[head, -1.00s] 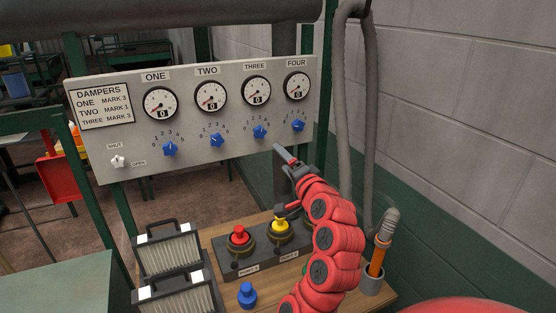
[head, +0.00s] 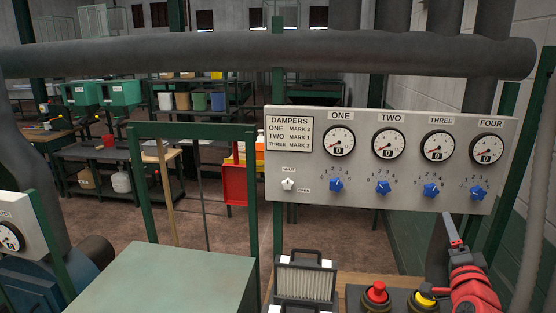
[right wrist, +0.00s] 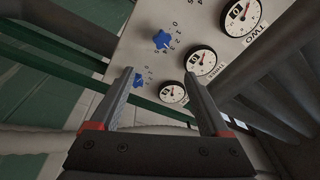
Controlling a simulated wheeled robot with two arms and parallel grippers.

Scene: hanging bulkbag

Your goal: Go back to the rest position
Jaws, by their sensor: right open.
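My right gripper (head: 450,228) is at the lower right of the head view, in front of and below the grey damper panel (head: 330,195). In the right wrist view its two fingers (right wrist: 160,75) stand apart with nothing between them, and the panel's dials and blue knobs lie beyond. The panel has four dials, ONE (head: 340,142) to FOUR (head: 486,150), each showing 0, with blue knobs such as knob THREE (head: 431,190) below. A white switch (head: 288,184) sits at the panel's lower left. My left gripper is not in view.
A red button (head: 376,293) and a yellow button (head: 425,299) stand below the panel, beside my right arm. A filter box (head: 305,280) is left of them. A thick grey pipe (head: 250,55) runs above the panel. A green-topped table (head: 165,285) is at lower left.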

